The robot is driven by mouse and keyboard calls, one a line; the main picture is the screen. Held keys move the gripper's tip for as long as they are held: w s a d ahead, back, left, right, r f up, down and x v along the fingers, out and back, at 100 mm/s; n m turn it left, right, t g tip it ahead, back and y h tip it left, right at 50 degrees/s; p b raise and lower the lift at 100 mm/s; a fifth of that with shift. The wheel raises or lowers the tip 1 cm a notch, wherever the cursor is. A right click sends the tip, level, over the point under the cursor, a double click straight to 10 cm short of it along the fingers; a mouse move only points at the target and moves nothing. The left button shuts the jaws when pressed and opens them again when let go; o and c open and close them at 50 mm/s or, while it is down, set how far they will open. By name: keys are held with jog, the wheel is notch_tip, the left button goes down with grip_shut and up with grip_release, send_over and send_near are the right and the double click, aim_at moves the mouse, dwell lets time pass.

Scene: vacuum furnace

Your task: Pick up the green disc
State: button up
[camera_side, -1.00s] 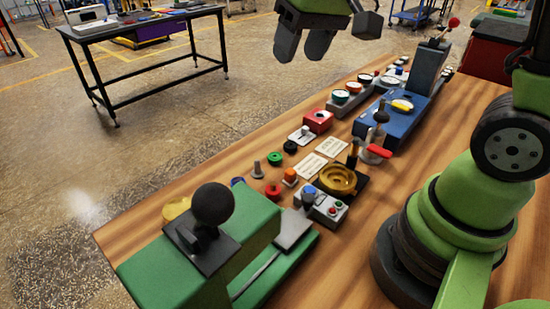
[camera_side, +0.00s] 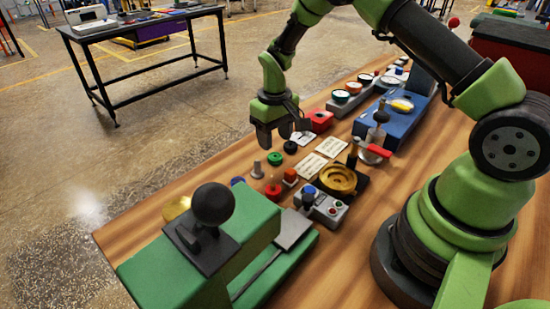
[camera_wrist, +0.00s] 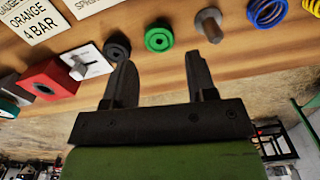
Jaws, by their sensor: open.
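The green disc (camera_side: 275,158) is a small ring with a dark centre hole, lying flat on the wooden bench. It also shows in the wrist view (camera_wrist: 158,38), just beyond the gap between my fingers. A similar black disc (camera_side: 290,147) lies beside it, and a grey bolt-like peg (camera_side: 257,169) stands on its other side. My gripper (camera_side: 274,138) is open and empty above the far edge of the bench, close to the green disc and apart from it. In the wrist view both dark fingers (camera_wrist: 160,80) are spread, with nothing between them.
A white switch plate (camera_side: 303,138) and red box (camera_side: 319,121) stand near the black disc. A green machine (camera_side: 185,255) fills the front. The bench's far edge is close to my gripper.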

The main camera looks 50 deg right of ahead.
aim_at(275, 156)
notch_tip(275, 156, down, 5)
jog(key=shift+f, duration=0.15)
jog(key=shift+c, duration=0.3)
jog(key=c, duration=0.6)
